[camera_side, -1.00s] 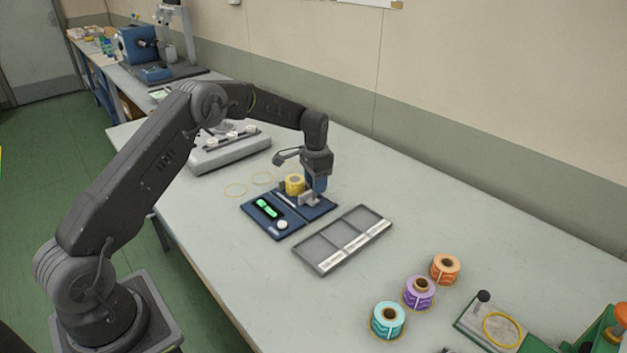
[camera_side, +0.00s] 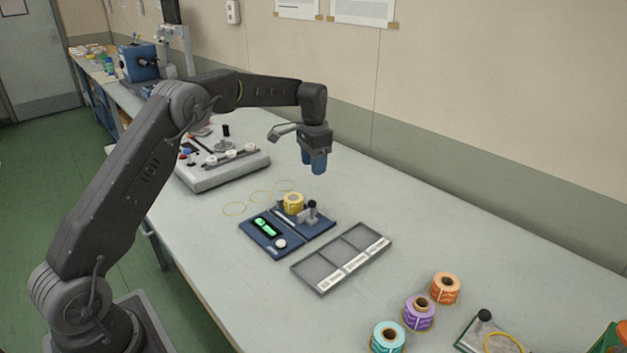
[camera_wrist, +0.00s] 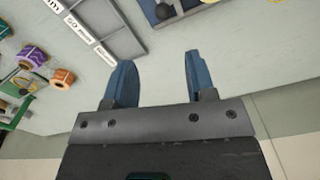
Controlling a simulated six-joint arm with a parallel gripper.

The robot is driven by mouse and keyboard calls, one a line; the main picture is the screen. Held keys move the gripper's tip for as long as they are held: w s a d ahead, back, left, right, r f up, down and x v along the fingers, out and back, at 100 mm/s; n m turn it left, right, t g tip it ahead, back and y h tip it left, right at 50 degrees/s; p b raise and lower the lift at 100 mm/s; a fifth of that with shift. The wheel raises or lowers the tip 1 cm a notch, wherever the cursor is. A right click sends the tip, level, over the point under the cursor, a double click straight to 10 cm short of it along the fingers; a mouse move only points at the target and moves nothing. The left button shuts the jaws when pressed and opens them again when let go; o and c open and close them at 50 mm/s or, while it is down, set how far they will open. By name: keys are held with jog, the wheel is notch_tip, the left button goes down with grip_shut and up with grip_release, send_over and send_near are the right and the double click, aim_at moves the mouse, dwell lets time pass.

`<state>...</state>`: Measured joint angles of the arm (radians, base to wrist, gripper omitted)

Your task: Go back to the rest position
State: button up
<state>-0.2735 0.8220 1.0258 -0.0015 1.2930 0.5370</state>
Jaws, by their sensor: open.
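My gripper (camera_side: 314,164) hangs above the back of the table, pointing down, with blue fingers. In the wrist view my gripper (camera_wrist: 158,85) is open, with bare table between its fingers. Part of the device's dark blue edge (camera_wrist: 165,16) shows at the top of the wrist view.
A grey three-compartment tray (camera_side: 318,272) lies right of the device, its compartments empty. Orange (camera_side: 445,289), purple (camera_side: 419,313) and teal (camera_side: 387,338) spools stand at the front right. A grey control panel (camera_side: 225,170) stands behind the arm. Thin yellow rings (camera_side: 234,209) lie on the table.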

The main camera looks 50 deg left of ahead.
jog(key=shift+r, duration=1.05)
jog(key=shift+d+r, duration=0.1)
jog(key=s+d+r+n+t, duration=0.1)
jog(key=s+d+r, duration=0.4)
jog(key=s+r, duration=0.15)
jog(key=s+d+r+t, duration=0.2)
jog(key=s+d+r, duration=0.2)
jog(key=s+r, duration=0.3)
jog(key=s+d+f+n+t, duration=0.1)
jog(key=s+d+f, duration=0.1)
jog(key=s, duration=0.9)
jog(key=s+d+f+n+t, duration=0.1)
jog(key=s+d+f, duration=0.2)
jog(key=s, duration=0.8)
jog(key=shift+s+d+t, duration=0.15)
jog(key=shift+d+t, duration=0.15)
jog(key=shift+d, duration=0.4)
